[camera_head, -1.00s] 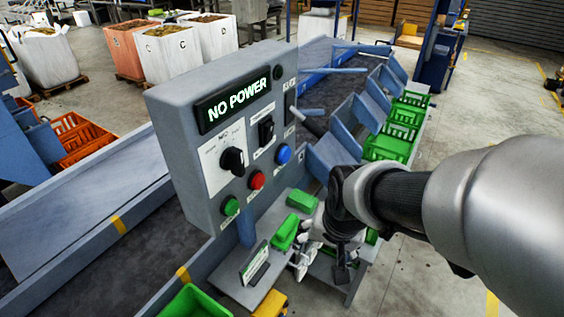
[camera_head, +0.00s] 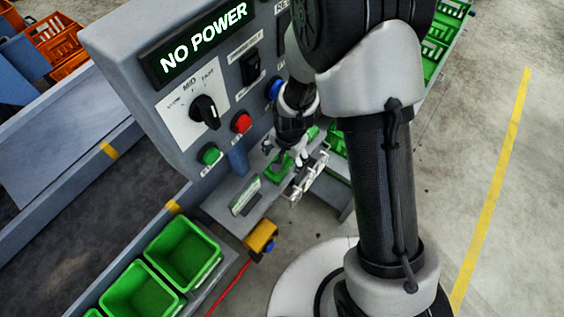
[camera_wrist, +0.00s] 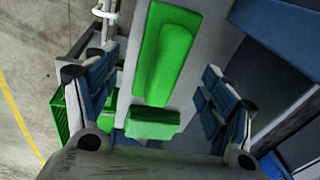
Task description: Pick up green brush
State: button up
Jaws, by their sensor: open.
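Two green items lie on a light grey shelf below the control panel. In the wrist view, one is a long green piece (camera_wrist: 165,60) with a raised, rounded part along it. The other is a shorter green block (camera_wrist: 152,122), closer to my gripper. I cannot tell for certain which is the green brush. My gripper (camera_wrist: 155,75) is open, with blue-padded fingers left and right of the green items and nothing held. In the head view, my wrist partly covers the shelf, and a green item (camera_head: 277,168) shows beside it.
The control panel (camera_head: 205,75), reading NO POWER, stands close to my arm. A small sign (camera_head: 245,196), a yellow box (camera_head: 261,237) and a white metal fitting (camera_head: 308,178) are near the shelf. Green bins (camera_head: 183,252) stand at lower left. Open floor lies right.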

aim_at(283, 160)
jog(key=f, duration=0.1)
jog(key=f+b, duration=0.1)
jog(key=f, duration=0.1)
jog(key=shift+w+a+f, duration=0.25)
jog(key=shift+w+f, duration=0.1)
jog(key=shift+w, duration=0.05)
jog(key=shift+r, duration=0.1)
jog(key=shift+c, duration=0.5)
jog(key=c, duration=1.2)
